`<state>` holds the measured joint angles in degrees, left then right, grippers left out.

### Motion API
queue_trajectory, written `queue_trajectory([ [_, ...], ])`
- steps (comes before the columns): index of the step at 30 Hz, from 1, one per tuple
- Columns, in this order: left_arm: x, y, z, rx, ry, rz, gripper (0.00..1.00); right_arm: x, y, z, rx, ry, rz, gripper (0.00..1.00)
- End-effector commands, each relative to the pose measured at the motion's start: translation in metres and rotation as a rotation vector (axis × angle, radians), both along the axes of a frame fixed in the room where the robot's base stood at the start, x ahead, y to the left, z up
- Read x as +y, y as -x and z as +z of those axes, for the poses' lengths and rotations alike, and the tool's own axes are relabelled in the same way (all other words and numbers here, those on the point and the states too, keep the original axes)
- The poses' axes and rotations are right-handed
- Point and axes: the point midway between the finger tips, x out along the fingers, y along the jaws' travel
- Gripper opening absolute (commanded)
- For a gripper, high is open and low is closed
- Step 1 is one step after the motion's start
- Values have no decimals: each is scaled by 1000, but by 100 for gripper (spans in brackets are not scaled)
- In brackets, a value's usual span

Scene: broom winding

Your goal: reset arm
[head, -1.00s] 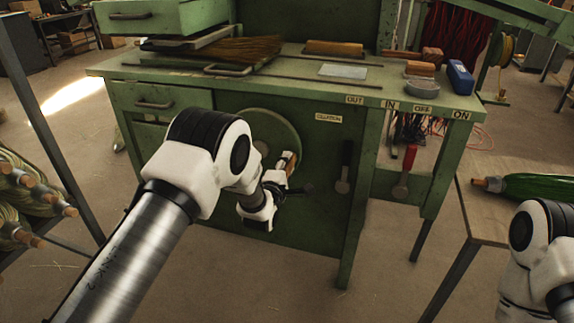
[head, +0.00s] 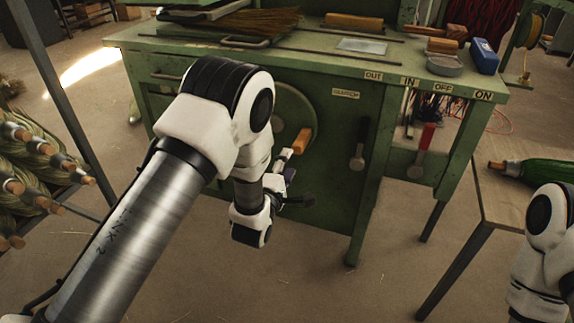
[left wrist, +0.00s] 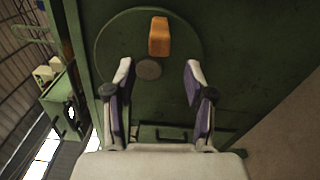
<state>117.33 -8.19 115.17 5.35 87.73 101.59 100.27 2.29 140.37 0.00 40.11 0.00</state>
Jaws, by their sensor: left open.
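My left gripper (head: 284,163) is in front of the green machine, just below the crank wheel's orange handle (head: 302,141). In the left wrist view its two fingers (left wrist: 157,72) are spread wide with nothing between them. The orange handle (left wrist: 159,37) stands beyond the fingertips, on the round green wheel (left wrist: 118,38). The wheel also shows partly in the head view (head: 288,105), with my left arm covering its left side. My right arm enters at the lower right of the head view; its gripper is out of the picture.
The green machine's bench top (head: 310,55) holds a wooden roller, a grey bowl (head: 445,66) and a blue box (head: 484,56). Levers (head: 422,150) hang on its front. A rack of straw bundles (head: 28,175) stands left. A side table (head: 510,205) stands right.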

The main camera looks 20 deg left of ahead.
Motion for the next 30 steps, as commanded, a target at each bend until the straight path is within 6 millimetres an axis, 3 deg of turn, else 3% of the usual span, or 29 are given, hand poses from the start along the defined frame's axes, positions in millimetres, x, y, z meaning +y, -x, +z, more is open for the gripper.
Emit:
queue_trajectory([
  [12,0,1,-1,1,0,0,54,0,0,0,0,0,0,52],
  [14,1,3,-9,14,1,2,54,0,0,0,0,0,0,52],
  [17,14,17,-44,83,10,27,54,0,0,0,0,0,0,52],
  [20,32,57,-103,255,5,58,54,0,0,0,0,0,0,52],
  [23,46,118,-169,520,-157,38,54,0,0,0,0,0,0,52],
  [24,51,147,-192,634,-247,3,54,0,0,0,0,0,0,52],
  [27,57,222,-236,901,-498,-158,54,0,0,0,0,0,0,52],
  [30,57,293,-258,1100,-737,-411,54,0,0,0,0,0,0,52],
])
